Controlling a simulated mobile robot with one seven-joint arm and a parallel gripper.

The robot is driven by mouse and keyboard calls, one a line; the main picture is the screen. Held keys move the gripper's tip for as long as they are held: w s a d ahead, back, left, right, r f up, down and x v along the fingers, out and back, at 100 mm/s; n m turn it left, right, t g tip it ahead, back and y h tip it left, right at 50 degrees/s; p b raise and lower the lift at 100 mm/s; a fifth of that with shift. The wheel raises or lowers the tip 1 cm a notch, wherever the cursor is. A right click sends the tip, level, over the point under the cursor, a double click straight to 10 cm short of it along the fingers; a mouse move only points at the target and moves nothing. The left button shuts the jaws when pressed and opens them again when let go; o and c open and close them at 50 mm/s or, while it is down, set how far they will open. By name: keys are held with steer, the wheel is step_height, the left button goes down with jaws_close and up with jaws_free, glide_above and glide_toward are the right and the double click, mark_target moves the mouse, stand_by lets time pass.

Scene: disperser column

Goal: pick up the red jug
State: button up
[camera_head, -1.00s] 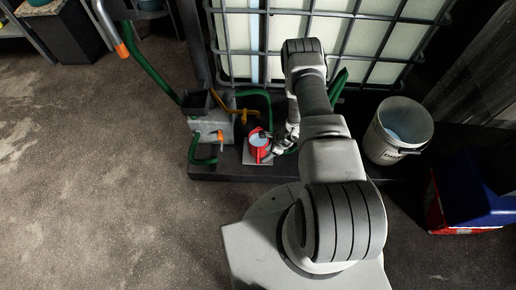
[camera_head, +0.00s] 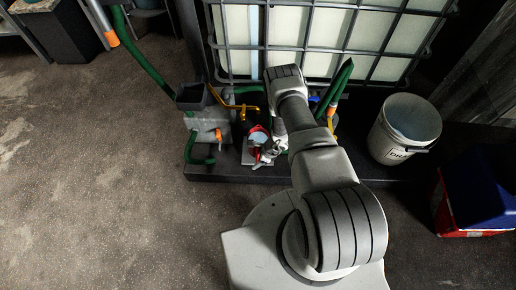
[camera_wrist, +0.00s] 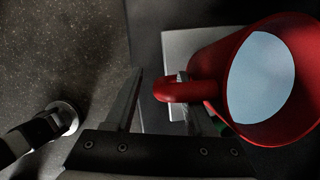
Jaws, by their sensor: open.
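The red jug (camera_head: 257,135) stands on a small pale plate on the dark platform, partly hidden by my arm's end in the head view. In the wrist view the red jug (camera_wrist: 222,72) fills the right side, with a pale blue-grey surface inside its rim. Its handle (camera_wrist: 175,91) points left toward my gripper. My gripper (camera_wrist: 160,76) is open. The handle's outer end lies between the two fingers as seen from the wrist, with the right finger partly behind the handle. I cannot tell whether either finger touches it.
A grey box with an orange valve (camera_head: 212,125) and green hoses stands left of the jug. A caged white tank (camera_head: 330,40) rises behind. A white bucket (camera_head: 404,130) is on the right, near a blue and red box (camera_head: 470,195). The floor at left is clear.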

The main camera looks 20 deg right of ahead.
jaws_close()
stand_by(1.4)
